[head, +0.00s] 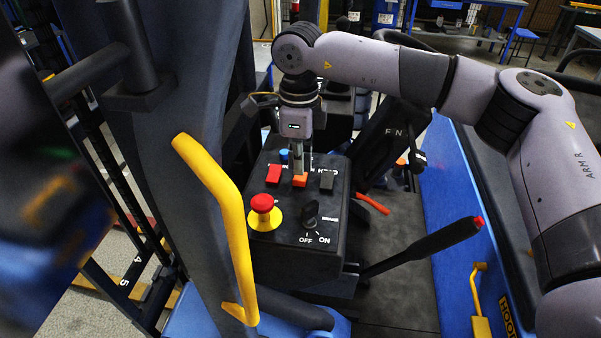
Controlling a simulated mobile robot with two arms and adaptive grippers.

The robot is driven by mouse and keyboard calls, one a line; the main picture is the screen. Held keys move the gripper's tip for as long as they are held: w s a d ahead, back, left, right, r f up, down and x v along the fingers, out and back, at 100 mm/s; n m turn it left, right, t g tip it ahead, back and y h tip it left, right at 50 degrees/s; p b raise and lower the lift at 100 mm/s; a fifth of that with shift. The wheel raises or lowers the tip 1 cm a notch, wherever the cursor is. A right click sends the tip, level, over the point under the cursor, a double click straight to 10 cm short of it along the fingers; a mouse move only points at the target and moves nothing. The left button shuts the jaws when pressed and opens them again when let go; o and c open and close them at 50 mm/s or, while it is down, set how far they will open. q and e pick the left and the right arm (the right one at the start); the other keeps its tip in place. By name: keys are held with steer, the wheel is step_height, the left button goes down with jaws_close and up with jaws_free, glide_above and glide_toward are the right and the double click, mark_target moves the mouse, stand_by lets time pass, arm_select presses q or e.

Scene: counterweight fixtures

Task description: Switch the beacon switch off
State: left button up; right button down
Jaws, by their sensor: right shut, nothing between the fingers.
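A dark control box (263,225) carries several controls. On its far row are a red rocker (274,175), an orange rocker (300,181) and a black rocker (327,181). The labels behind them are partly covered, so I cannot read which one is the beacon. My right gripper (299,170) points straight down, shut and empty, with its tips at the orange rocker. I cannot tell whether they touch it or which way it is tilted. A black rotary knob (310,212) stands near the OFF and ON marks. My left gripper is not in view.
A red mushroom button (262,203) on a yellow base and a blue button (284,155) are close by. A yellow handrail (228,220) rises left of the box. A black lever (425,247) with a red tip and a red-orange handle (372,203) lie to the right.

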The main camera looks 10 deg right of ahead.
mark_target(299, 179)
steer(key=shift+f+b, duration=0.95)
steer(key=shift+f, duration=0.25)
stand_by(1.0)
steer(key=shift+r, duration=0.1)
steer(key=shift+r+p, duration=1.8)
steer(key=shift+r, duration=1.7)
steer(key=shift+f, duration=0.1)
